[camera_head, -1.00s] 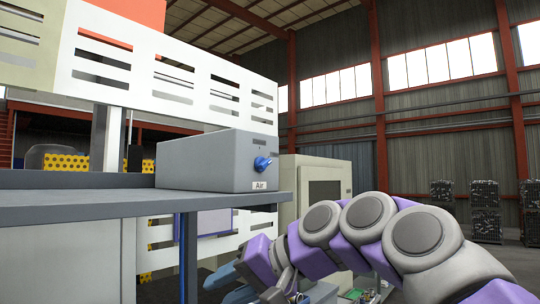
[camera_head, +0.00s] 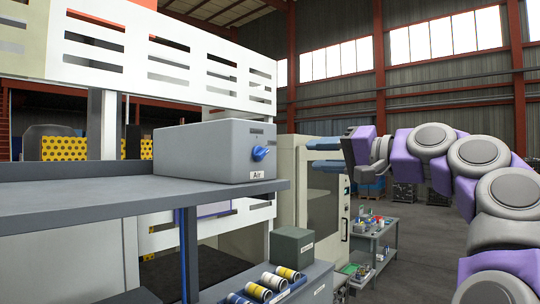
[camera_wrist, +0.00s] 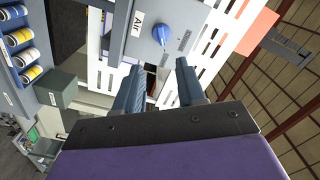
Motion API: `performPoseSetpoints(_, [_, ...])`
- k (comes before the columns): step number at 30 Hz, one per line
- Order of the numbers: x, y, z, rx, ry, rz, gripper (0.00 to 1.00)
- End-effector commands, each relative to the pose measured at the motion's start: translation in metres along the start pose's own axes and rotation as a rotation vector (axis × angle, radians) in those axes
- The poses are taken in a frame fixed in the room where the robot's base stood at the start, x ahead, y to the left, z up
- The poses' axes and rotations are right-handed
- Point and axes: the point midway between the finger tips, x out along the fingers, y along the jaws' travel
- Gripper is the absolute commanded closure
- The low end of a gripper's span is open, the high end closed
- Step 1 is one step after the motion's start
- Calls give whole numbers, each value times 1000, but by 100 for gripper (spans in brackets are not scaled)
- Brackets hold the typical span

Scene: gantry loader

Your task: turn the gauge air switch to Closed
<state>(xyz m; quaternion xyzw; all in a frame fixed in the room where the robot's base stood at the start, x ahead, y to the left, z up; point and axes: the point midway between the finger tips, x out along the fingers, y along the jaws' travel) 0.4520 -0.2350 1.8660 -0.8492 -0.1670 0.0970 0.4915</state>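The air switch is a blue knob (camera_head: 260,153) on the end face of a grey box (camera_head: 205,152) labelled "Air" on the grey shelf. The knob also shows in the wrist view (camera_wrist: 162,34), ahead of my fingers, with the "AIR" label beside it. My gripper (camera_head: 325,154) is to the right of the knob in the head view, at about its height, with its blue fingers pointing left. In the wrist view the two fingers (camera_wrist: 157,88) are spread apart with nothing between them. The knob is clear of both fingers. The knob's position markings are too small to read.
The grey shelf (camera_head: 90,205) runs under the box. Below it is a cabinet with several cans (camera_head: 262,292) and a dark green-grey box (camera_head: 293,247). A white slotted panel (camera_head: 150,55) stands behind. A cart with small items (camera_head: 372,245) is further back.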

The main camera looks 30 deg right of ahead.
Motion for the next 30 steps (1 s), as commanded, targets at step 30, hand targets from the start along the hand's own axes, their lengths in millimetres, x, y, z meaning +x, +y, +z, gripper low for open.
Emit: performPoseSetpoints(30, [138,-1,-2,-1,2,-2,61])
